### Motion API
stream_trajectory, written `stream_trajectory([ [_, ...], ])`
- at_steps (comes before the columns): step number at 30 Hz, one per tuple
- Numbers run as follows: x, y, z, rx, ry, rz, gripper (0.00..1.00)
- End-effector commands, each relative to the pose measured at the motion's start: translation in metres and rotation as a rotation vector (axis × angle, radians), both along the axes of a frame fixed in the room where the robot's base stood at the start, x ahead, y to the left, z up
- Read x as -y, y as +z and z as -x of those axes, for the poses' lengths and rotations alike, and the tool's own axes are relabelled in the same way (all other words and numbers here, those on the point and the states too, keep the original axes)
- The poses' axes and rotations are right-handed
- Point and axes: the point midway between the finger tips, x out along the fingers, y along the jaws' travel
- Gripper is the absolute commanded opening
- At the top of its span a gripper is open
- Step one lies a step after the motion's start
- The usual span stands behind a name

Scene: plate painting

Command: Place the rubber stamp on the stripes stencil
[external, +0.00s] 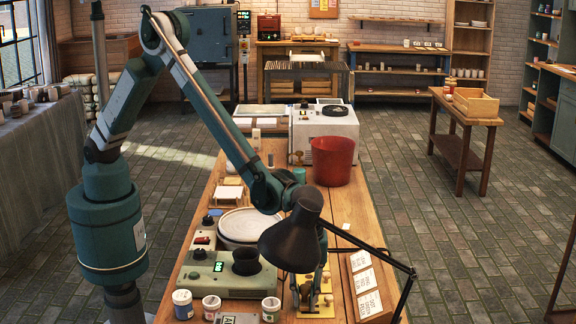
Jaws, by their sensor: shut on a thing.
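My gripper (316,291) points down at the front right of the workbench, just right of and partly behind the black lamp shade. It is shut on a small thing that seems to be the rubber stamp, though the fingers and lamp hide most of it. Small brass-brown knobbed pieces (328,299) show by the fingertips. Yellow plates (318,312) lie on the bench right below the gripper and may be the stencils. Their patterns are too small to read, so I cannot tell which is the stripes stencil or whether the held thing touches it.
A black desk lamp (291,240) hangs over the work area, its jointed arm reaching right. A wooden rack of printed cards (363,282) stands right of the plates. Left are a green device with a dark cup (246,262), a round pale plate (238,226) and paint jars (271,308). A red bucket (333,160) stands behind.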

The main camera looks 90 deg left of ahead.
Motion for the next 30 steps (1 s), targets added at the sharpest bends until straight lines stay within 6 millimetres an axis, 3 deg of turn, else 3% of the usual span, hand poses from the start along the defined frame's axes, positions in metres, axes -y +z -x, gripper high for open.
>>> stream_trajectory([
  [9, 0.0, -0.004, 0.0, 0.0, 0.0, 0.0, 0.06],
  [10, 0.0, -0.003, 0.0, 0.0, 0.0, 0.0, 0.22],
  [13, 0.0, -0.003, 0.0, 0.0, 0.0, 0.0, 0.33],
  [30, 0.0, 0.008, 0.0, 0.0, 0.0, 0.0, 0.33],
])
